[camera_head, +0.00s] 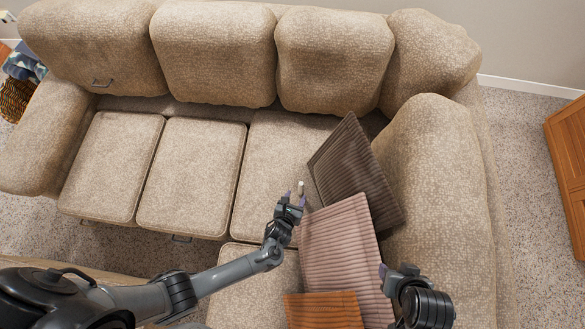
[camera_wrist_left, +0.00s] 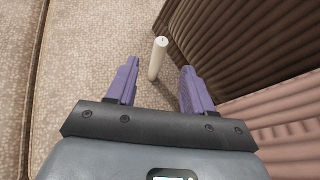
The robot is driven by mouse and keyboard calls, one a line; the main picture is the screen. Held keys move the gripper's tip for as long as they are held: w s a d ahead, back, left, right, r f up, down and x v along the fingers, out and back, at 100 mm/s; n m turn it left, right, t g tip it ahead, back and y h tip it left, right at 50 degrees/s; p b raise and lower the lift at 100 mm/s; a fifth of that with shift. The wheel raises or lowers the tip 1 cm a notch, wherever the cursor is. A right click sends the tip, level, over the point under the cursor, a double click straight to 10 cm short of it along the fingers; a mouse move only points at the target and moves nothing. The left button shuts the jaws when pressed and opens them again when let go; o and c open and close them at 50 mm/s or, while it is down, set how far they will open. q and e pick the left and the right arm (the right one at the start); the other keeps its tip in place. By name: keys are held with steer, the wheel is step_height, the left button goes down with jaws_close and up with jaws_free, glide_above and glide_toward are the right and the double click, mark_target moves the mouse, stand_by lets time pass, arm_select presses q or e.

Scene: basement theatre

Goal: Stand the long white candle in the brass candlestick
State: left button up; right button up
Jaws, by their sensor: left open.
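The long white candle (camera_head: 301,187) is at the tan sofa seat beside the dark brown cushion. In the left wrist view the candle (camera_wrist_left: 157,60) shows its round top end with a small wick dot; whether it stands or leans I cannot tell. My left gripper (camera_head: 296,197) is open just in front of the candle. In the left wrist view its purple fingers (camera_wrist_left: 160,76) are apart, with the candle just beyond and between their tips. My right gripper (camera_head: 392,272) is over the sofa's right side; its finger gap is unclear. No brass candlestick shows.
A dark brown ribbed cushion (camera_head: 352,170) leans right of the candle. A pinkish ribbed cushion (camera_head: 340,240) and an orange one (camera_head: 325,311) lie nearer. The left sofa seats (camera_head: 190,170) are clear. A wooden cabinet (camera_head: 570,150) stands at the right, a wicker basket (camera_head: 14,97) at the left.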

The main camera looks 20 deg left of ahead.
arm_select(q)
steer(key=s+a+r+n+g, duration=0.2)
steer(key=s+r+n, duration=0.1)
steer(key=r+n, duration=0.4)
steer(key=s+a+r+n+g+h, duration=0.1)
steer(key=s+a+r+n+g, duration=0.1)
steer(key=r+n, duration=0.5)
steer(key=s+a+r+n+g, duration=0.2)
steer(key=r+n, duration=0.5)
steer(key=n, duration=0.6)
steer(key=s+a, duration=0.1)
steer(key=s, duration=0.1)
steer(key=shift+s+r+g+h, duration=0.15)
steer(key=shift+s+g+h, duration=0.15)
steer(key=shift+s, duration=0.1)
steer(key=s+a+r+n, duration=0.1)
steer(key=r+n, duration=0.1)
steer(key=s+a+r+n, duration=0.2)
steer(key=s+a+r+n+g, duration=0.1)
steer(key=r+n, duration=0.1)
steer(key=r, duration=0.1)
steer(key=shift+s+a+y, duration=0.25)
steer(key=shift+s+y, duration=0.15)
